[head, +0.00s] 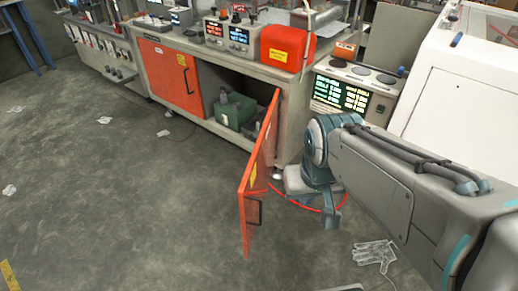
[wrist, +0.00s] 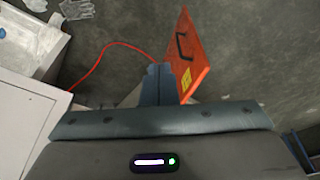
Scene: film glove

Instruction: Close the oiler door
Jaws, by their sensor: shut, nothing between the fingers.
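The oiler door (head: 257,178) is an orange panel with a yellow label and a dark handle. It stands wide open, swung out from the right end of the bench cabinet opening. The door also shows in the wrist view (wrist: 187,52), its handle side turned toward my fingers. My gripper (head: 331,216) is low over the floor, to the right of the door on its handle side. In the wrist view its fingers (wrist: 157,84) are together and empty, close beside the door; I cannot tell whether they touch it.
A red cable (wrist: 107,48) runs on the floor near my gripper. A clear glove (head: 375,254) lies at the lower right. Floor left of the open door is mostly free.

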